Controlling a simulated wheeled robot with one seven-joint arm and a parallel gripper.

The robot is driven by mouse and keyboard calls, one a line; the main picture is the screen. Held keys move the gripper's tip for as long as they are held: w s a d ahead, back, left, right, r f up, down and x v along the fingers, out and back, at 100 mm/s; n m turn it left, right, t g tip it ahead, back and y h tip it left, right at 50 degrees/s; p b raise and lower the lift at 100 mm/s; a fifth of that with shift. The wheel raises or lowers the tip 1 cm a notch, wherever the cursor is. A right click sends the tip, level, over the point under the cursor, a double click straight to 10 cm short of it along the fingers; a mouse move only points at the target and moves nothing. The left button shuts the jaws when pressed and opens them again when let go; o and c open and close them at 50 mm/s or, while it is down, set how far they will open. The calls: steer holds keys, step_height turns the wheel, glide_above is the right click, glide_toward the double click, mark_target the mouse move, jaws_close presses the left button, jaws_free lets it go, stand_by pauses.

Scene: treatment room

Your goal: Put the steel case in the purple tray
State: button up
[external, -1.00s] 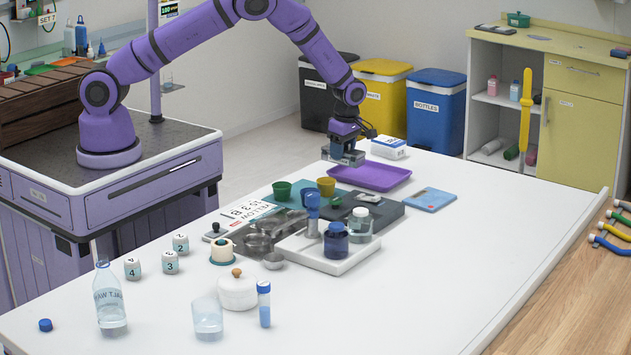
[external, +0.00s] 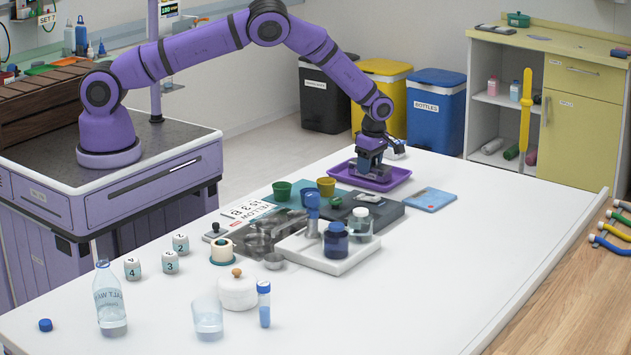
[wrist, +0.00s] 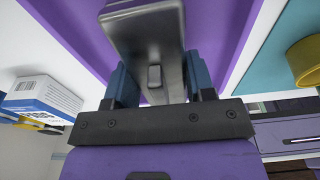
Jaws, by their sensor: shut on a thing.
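The steel case (wrist: 146,32) is a grey metal box with a small latch, held between the blue fingers of my gripper (wrist: 158,85) in the wrist view. The purple tray (wrist: 215,30) fills the background behind the case there. In the external view my gripper (external: 370,168) is over the purple tray (external: 398,178), pointing down, with its fingers low inside the tray's outline. The case is mostly hidden by the gripper in the external view. I cannot tell whether the case touches the tray floor.
A white and blue box (wrist: 42,98) stands beside the tray. A blue card (external: 430,199) lies to the right. The table's right side is clear.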

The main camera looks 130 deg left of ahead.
mark_target(374, 158)
steer(key=shift+f, duration=0.15)
steer(key=o, duration=1)
steer(key=r, duration=0.4)
steer(key=w+r, duration=0.1)
steer(key=r, duration=0.7)
steer(key=shift+w+r, duration=0.15)
steer(key=shift+w, duration=0.05)
steer(key=shift+r, duration=0.1)
